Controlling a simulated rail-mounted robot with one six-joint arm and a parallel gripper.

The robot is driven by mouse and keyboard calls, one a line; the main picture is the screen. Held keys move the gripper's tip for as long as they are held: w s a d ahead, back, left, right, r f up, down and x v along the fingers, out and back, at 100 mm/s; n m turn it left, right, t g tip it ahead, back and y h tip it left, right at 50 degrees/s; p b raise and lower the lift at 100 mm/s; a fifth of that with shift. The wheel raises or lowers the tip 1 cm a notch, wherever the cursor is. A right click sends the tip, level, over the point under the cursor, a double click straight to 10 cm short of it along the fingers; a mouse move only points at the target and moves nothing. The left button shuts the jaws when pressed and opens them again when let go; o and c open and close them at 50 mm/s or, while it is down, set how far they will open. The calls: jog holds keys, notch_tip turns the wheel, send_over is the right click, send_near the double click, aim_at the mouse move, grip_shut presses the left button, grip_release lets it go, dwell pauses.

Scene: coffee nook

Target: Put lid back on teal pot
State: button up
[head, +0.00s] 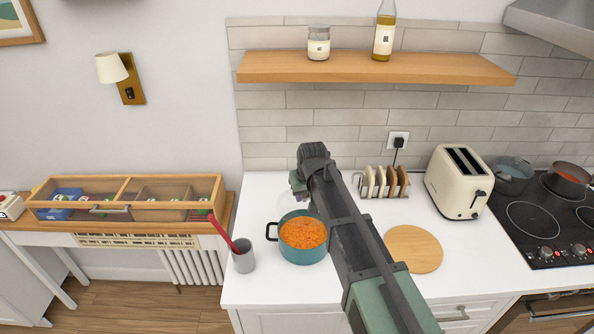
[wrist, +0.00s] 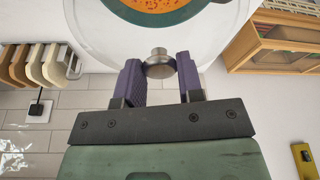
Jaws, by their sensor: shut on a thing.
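The teal pot (head: 303,252) stands on the white counter, open at the top and full of orange food (head: 303,232). In the wrist view, its rim and food (wrist: 158,8) show at the top edge, partly through clear glass. My gripper (wrist: 160,68) is shut on the metal knob (wrist: 158,52) of the clear glass lid (wrist: 100,40). In the head view, my gripper (head: 298,185) is at the back edge of the pot, and the lid (head: 286,200) shows only faintly there. My arm hides part of the pot's right side. The lid's exact height above the pot is unclear.
A grey cup (head: 243,258) with a red utensil stands just left of the pot. A round wooden board (head: 414,249) lies right of my arm. A toast rack (head: 384,183) and a cream toaster (head: 459,182) stand behind it. A shelf (head: 375,68) hangs above.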

aim_at(305, 215)
jog(key=s, duration=0.3)
jog(key=shift+d, duration=0.1)
jog(key=shift+w+f, duration=0.15)
jog(key=shift+w, duration=0.05)
notch_tip(305, 215, down, 6)
jog(key=b, duration=0.6)
jog(key=shift+f, duration=0.1)
jog(key=shift+f+b, duration=0.15)
jog(key=shift+b, duration=0.15)
dwell(0.9)
jog(key=o, duration=1.6)
jog(key=shift+c, duration=0.2)
